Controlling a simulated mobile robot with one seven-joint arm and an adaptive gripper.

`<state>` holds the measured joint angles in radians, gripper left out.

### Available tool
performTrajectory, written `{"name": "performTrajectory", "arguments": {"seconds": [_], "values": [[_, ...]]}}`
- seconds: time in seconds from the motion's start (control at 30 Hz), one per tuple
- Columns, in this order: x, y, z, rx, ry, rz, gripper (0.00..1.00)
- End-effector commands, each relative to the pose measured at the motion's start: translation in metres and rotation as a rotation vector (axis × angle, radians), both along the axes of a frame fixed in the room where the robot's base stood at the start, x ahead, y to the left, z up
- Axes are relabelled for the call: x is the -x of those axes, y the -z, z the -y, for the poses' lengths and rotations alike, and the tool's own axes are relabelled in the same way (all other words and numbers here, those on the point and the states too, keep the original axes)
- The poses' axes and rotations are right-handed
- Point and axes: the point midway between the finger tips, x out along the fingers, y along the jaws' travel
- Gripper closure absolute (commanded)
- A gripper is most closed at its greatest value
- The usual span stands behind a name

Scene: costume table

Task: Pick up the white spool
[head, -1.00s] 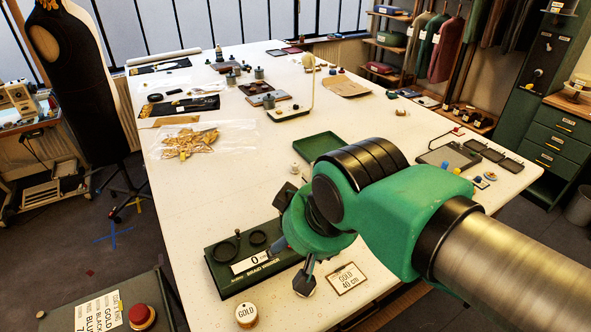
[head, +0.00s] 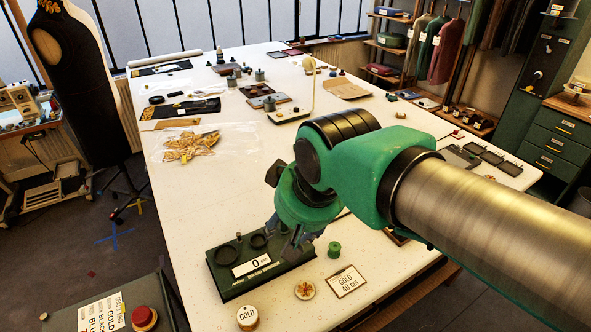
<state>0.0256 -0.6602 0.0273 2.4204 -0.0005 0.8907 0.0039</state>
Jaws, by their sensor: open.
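I cannot make out a white spool for certain in the head view now; my arm covers part of the middle of the table. A round, white-topped piece with a GOLD label (head: 248,317) stands at the table's near edge. A green spool (head: 334,249) stands right of the braid winder (head: 232,284). My gripper (head: 284,240) is open and points down over the right part of the winder, left of the green spool. Its fingers are partly hidden by my wrist, and I see nothing held between them.
A small round piece with a gold and red pattern (head: 305,290) lies beside a GOLD 40 cm card (head: 347,281). A clear bag of gold trim (head: 190,145) lies at the left. The white table (head: 185,215) is bare left of the winder.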

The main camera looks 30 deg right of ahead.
Motion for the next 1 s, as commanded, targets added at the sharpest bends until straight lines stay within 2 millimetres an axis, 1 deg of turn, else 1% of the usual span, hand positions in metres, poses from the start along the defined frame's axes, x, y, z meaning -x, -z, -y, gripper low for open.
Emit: {"name": "performTrajectory", "arguments": {"seconds": [0.03, 0.17, 0.2, 0.33, 0.5, 0.77, 1.0], "values": [[-0.011, -0.009, 0.003, 0.000, 0.009, -0.010, 0.49], [-0.043, -0.025, 0.012, -0.002, 0.032, -0.032, 0.49], [-0.053, -0.029, 0.015, -0.003, 0.039, -0.038, 0.49], [-0.087, -0.041, 0.026, -0.005, 0.063, -0.061, 0.49], [-0.131, -0.050, 0.043, -0.009, 0.094, -0.090, 0.49], [-0.198, -0.052, 0.073, -0.016, 0.140, -0.134, 0.49], [-0.256, -0.042, 0.106, -0.024, 0.184, -0.176, 0.49]]}}
